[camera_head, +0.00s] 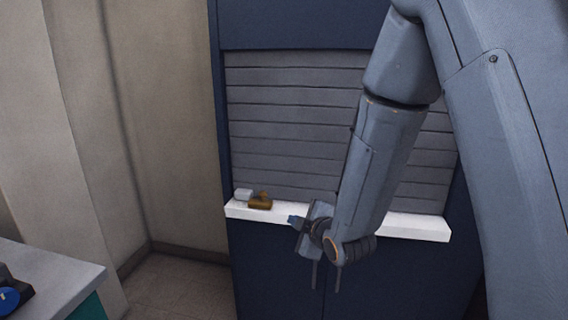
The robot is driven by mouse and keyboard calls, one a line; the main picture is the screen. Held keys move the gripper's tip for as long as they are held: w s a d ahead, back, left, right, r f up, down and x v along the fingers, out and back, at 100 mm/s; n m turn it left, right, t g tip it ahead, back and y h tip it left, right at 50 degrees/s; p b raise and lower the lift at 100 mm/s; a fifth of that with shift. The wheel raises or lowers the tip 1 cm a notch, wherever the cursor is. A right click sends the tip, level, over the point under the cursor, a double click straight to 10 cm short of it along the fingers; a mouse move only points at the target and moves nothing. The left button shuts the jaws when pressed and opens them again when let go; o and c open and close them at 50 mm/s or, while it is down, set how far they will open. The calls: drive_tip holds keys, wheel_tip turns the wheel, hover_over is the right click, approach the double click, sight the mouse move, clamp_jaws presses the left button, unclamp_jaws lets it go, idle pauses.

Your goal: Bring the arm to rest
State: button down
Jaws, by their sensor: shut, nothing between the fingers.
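My arm comes down from the upper right and ends at my gripper (296,221), which points left in front of the white ledge (417,226) of a dark blue cabinet. My gripper is shut and empty. Part of the ledge and of the cabinet front is hidden behind my arm.
A brown object (260,202) and a small white block (243,195) sit at the ledge's left end, left of my gripper. The cabinet (265,270) has a closed grey slatted shutter (285,130) above the ledge. A grey counter (50,285) stands lower left. Floor shows between.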

drive_tip(key=s+d+r+m+g+h+p, duration=0.3)
drive_tip(key=s+d+m+g+h+p, duration=0.45)
drive_tip(key=s+d+m, duration=0.9)
drive_tip(key=s+r+g+y, duration=0.2)
drive_tip(key=s+g, duration=0.3)
drive_tip(key=s, duration=0.8)
drive_tip(key=shift+d+r, duration=0.25)
drive_tip(key=shift+r, duration=0.25)
